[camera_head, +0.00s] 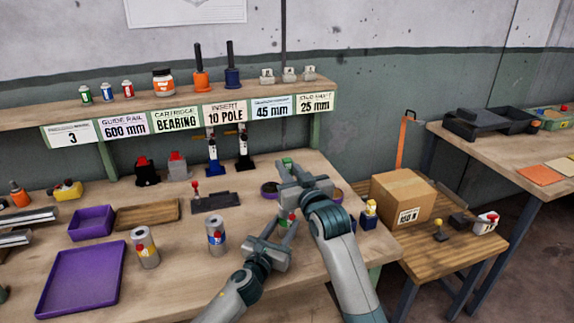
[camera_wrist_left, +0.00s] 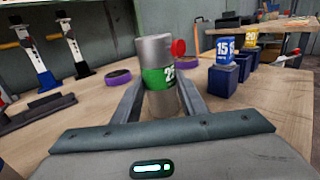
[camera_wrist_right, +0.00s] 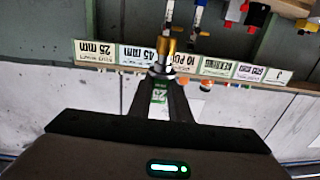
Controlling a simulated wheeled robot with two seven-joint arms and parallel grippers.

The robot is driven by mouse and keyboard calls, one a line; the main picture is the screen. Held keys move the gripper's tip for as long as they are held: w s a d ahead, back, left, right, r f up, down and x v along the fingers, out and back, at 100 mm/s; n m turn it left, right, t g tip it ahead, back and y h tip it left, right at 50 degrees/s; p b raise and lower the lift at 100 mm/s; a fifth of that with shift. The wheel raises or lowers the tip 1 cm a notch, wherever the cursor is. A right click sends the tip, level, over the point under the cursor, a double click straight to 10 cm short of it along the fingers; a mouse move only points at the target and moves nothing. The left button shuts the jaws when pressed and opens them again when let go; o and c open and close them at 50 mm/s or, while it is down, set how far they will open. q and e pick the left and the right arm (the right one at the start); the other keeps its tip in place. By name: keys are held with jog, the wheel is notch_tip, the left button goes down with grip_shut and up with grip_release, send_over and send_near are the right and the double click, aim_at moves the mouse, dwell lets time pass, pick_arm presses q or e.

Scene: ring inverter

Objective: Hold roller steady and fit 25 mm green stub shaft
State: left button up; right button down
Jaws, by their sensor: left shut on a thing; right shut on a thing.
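The roller (camera_wrist_left: 160,95), a silver cylinder with a green "25" label and a red knob, stands upright between the fingers of my left gripper (camera_wrist_left: 158,105), which is shut on it. In the head view, only a little of the roller (camera_head: 287,217) shows between my left gripper (camera_head: 279,228) and my right gripper. My right gripper (camera_wrist_right: 158,95) is shut on the green stub shaft (camera_wrist_right: 158,97); a metal collar and a gold end stick out beyond its fingertips. In the head view, the shaft's green end (camera_head: 287,162) shows above my right gripper, which is above and behind the roller.
Two other rollers stand to the left, one orange-banded (camera_head: 145,250), one blue-banded (camera_head: 216,237). A purple tray (camera_head: 80,283) lies at front left. Blue blocks with stub shafts (camera_wrist_left: 226,75) stand to the right. A cardboard box (camera_head: 402,199) sits on the side table. A labelled shelf (camera_head: 180,102) crosses behind.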

jog(key=shift+f, duration=2.25)
jog(key=shift+f, duration=2.65)
jog(key=c, duration=1.6)
grip_release()
jog(key=shift+o, duration=0.2)
jog(key=shift+f, duration=0.15)
jog(key=shift+s, duration=0.2)
jog(key=v, duration=1.1)
jog(key=shift+s, duration=0.3)
jog(key=shift+d, duration=0.1)
pick_arm(q)
jog(key=o, duration=1.5)
jog(key=shift+s, duration=0.1)
